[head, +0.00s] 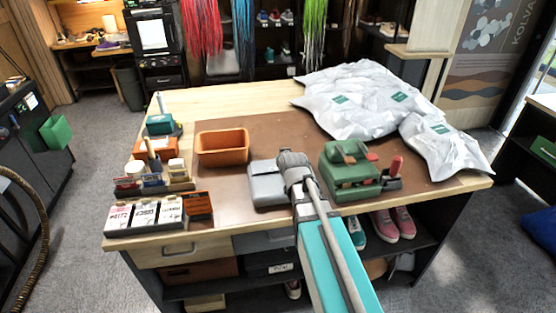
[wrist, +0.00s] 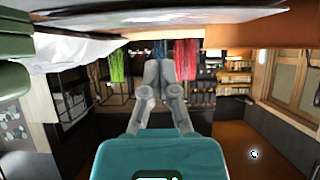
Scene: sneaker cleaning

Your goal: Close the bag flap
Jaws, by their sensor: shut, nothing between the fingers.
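A light grey bag (head: 265,186) lies on the brown work mat, with a small dark tag on its top. Its top looks fairly flat, but I cannot tell how far the flap is down. My arm's end covers the bag's right side in the head view. In the upside-down wrist view, my gripper (wrist: 165,62) is shut and empty. A pale grey surface spans the top of that view close to the gripper; it may be the bag. I cannot tell whether the fingers touch it.
An orange-brown tray (head: 222,148) stands behind the bag to the left. A green box with brushes (head: 352,172) stands to the right. White plastic bags (head: 365,95) fill the back right. Small bottles and boxes line the left edge. The mat (head: 275,132) is clear behind.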

